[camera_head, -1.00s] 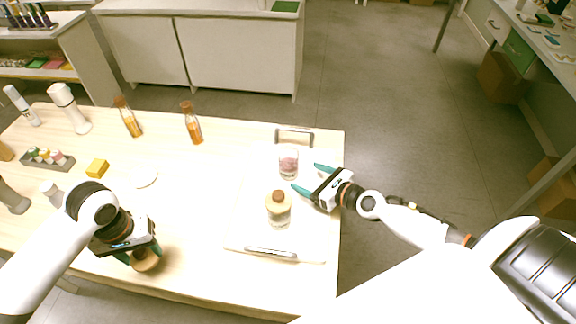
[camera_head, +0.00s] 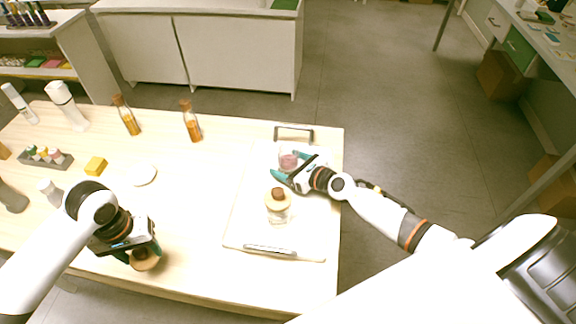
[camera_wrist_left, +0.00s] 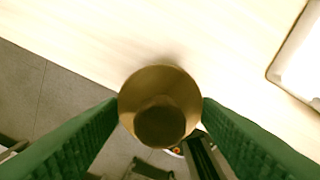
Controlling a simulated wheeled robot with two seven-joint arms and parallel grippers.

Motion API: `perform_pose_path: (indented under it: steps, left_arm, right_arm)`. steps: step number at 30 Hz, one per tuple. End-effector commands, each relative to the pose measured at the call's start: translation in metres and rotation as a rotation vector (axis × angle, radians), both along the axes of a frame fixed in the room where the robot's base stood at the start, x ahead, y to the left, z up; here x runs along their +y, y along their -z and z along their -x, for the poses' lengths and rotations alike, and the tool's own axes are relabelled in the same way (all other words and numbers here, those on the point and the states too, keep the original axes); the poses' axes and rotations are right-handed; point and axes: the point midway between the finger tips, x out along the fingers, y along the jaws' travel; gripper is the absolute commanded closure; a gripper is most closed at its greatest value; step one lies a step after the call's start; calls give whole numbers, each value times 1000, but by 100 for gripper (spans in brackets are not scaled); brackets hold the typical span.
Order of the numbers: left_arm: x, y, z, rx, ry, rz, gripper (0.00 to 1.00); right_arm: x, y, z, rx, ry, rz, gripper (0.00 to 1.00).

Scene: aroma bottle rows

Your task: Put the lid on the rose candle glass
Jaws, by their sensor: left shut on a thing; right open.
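The rose candle glass (camera_head: 287,160) is a clear glass with pink contents, standing open near the far end of the white tray (camera_head: 243,222). My right gripper (camera_head: 287,168) is open at the glass; one teal finger lies on its near side, and the far finger is mostly hidden. My left gripper (camera_head: 141,256) is shut on a round wooden lid (camera_head: 146,262) with a knob, at the table's front edge. In the left wrist view the lid (camera_wrist_left: 160,82) sits between the green fingers, knob toward the camera.
A second candle glass (camera_head: 278,214) with a wooden lid stands on the tray, just in front of my right gripper. Tray handles (camera_head: 270,251) stick up at both ends. Amber bottles (camera_head: 191,125), a white disc (camera_head: 143,174) and a yellow block (camera_head: 95,166) stand farther left. Mid-table is clear.

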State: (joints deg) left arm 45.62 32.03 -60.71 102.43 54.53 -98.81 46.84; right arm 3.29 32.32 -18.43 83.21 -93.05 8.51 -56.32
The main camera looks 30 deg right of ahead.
Motion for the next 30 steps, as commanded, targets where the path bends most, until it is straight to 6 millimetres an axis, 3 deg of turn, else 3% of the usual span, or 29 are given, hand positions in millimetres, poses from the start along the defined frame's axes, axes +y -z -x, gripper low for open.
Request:
perform_pose_path:
  steps: [12,22,30]
  left_arm:
    - [0,0,0,0,0,0,64]
    - [0,0,0,0,0,0,64]
    - [0,-3,0,0,0,0,64]
  right_arm:
    - [2,1,-4,1,-1,0,20]
    - [2,1,-4,1,-1,0,74]
    - [1,-3,-5,-2,0,0,75]
